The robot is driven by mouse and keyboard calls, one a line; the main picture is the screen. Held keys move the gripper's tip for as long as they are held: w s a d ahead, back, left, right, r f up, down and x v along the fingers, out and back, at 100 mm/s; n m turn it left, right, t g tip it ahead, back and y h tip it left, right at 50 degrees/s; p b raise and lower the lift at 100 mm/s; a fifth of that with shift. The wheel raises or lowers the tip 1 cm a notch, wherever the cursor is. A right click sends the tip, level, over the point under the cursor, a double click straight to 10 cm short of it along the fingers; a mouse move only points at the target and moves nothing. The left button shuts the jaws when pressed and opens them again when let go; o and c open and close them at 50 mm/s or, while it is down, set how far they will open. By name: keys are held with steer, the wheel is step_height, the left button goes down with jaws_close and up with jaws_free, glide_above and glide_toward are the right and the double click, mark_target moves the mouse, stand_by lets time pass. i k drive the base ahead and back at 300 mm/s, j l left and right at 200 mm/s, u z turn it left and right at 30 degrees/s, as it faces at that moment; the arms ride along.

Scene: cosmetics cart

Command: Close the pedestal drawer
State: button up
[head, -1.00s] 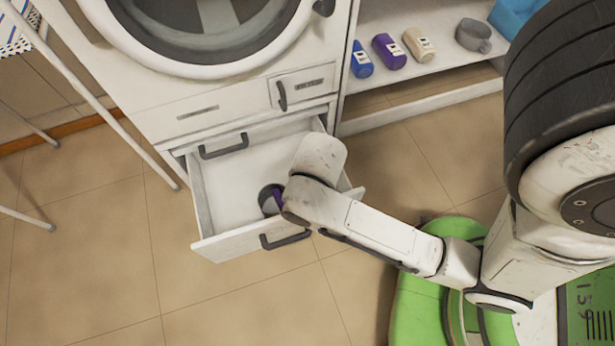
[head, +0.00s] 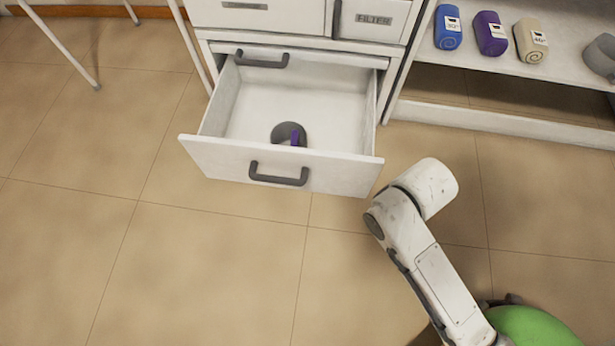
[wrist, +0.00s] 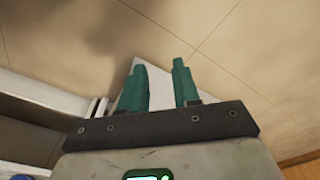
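The pedestal drawer (head: 230,160) is pulled out under the washing machine, with a dark handle on its white front. A round grey item with a purple part (head: 289,134) lies inside, near the front. My arm is to the right of the drawer in the head view, apart from it in the picture; my gripper is hidden there. In the wrist view my gripper (wrist: 158,66) has its two teal fingers apart, with a clear gap. A white surface shows behind the fingers; I cannot tell what it is or whether they touch it.
A white shelf (head: 500,122) at the right holds blue (head: 448,28), purple (head: 490,33) and beige (head: 531,42) rolls and a grey item (head: 601,56). White rack legs (head: 185,40) stand left. The tiled floor (head: 220,270) before the drawer is clear.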

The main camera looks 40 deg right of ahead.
mark_target(336, 102)
steer(key=j+u, duration=0.4)
steer(key=i+j+u, duration=0.1)
steer(key=u, duration=0.25)
steer(key=j, duration=0.05)
